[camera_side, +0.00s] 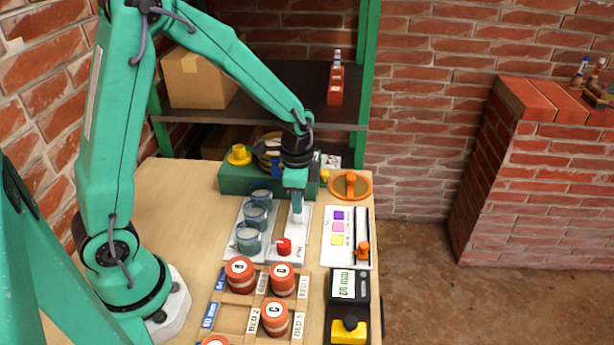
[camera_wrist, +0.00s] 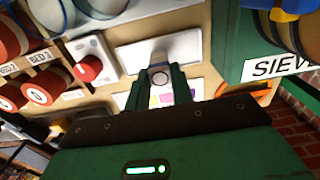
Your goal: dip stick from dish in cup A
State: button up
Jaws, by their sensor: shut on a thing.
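My gripper (camera_side: 296,196) points down over the white panel right of the cups. Its fingers, dark green in the wrist view (camera_wrist: 158,88), are shut on a pale piece (camera_wrist: 158,76) with a grey round end, which seems to be the stick. The held piece (camera_side: 297,214) shows white below the fingers in the side view; whether it touches the panel I cannot tell. Three blue-grey glass cups stand in a row: near (camera_side: 247,240), middle (camera_side: 255,213) and far (camera_side: 261,196). I can read no letter on them, so cup A is unclear.
A red knob (camera_side: 284,247) sits on the white panel. To its right are a colour card (camera_side: 338,228) and an orange-knobbed slider (camera_side: 362,250). Red lettered drums (camera_side: 240,274) stand in front. A green box (camera_side: 238,180) is behind, with an orange ring (camera_side: 363,192) beside it.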

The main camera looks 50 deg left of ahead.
jog(key=shift+r, duration=2.2)
jog(key=s+r, duration=0.3)
jog(key=s, duration=0.3)
jog(key=s+r, duration=0.3)
jog(key=s, duration=0.4)
jog(key=shift+s+r, duration=0.15)
jog(key=shift+r, duration=0.15)
jog(key=shift+a+f, duration=0.1)
jog(key=shift+f, duration=0.05)
jog(key=shift+f, duration=4.4)
jog(key=shift+r, duration=0.15)
